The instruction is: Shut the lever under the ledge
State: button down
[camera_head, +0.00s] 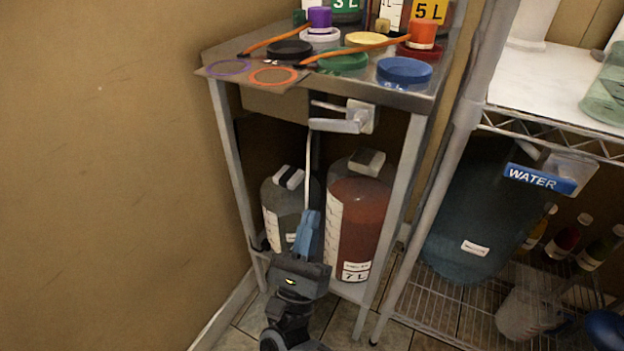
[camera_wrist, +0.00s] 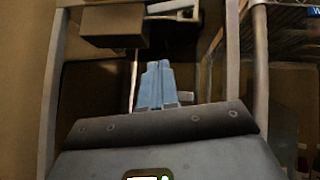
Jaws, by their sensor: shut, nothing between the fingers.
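The pale grey lever (camera_head: 338,124) sits under the front of the metal ledge (camera_head: 385,92), joined to a square plate on its right. Its arm points left, roughly level. In the wrist view the lever (camera_wrist: 171,6) shows only partly at the top edge. My gripper (camera_head: 309,214) has blue fingers pressed together and empty. It points upward in front of the lower shelf, well below the lever and touching nothing that I can make out. The closed fingers also show in the wrist view (camera_wrist: 157,66).
A brown box (camera_head: 275,104) hangs under the ledge, left of the lever. A red 7 L jug (camera_head: 362,215) and a grey jug (camera_head: 280,210) stand below. Table legs flank the space. A wire rack with a dark water container (camera_head: 475,215) is right; a wall is left.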

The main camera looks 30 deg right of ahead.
aim_at(317, 130)
jog(key=a+r+p+x, duration=0.1)
jog(key=x, duration=0.5)
jog(key=s+r+p+x, duration=0.1)
jog(key=p+x, duration=0.1)
jog(key=x, duration=0.4)
jog(key=shift+a+r, duration=0.2)
jog(key=shift+a, duration=0.1)
jog(key=shift+w+f+b, duration=0.15)
jog(key=shift+b, duration=0.35)
jog(key=m+g+h+b, duration=0.1)
jog(key=b, duration=0.1)
jog(key=m+g+h+b, duration=0.1)
jog(key=m+b, duration=0.1)
jog(key=m+g+h+b, duration=0.1)
jog(key=m+b, duration=0.1)
jog(key=shift+w+a+r+g+h, duration=0.3)
jog(key=shift+w+r+g, duration=0.05)
jog(key=shift+r+g, duration=0.05)
jog(key=shift+r+m+g+h+b, duration=0.3)
jog(key=shift+r+m+g+b, duration=0.1)
jog(key=shift+m+b, duration=0.25)
jog(key=shift+f, duration=0.1)
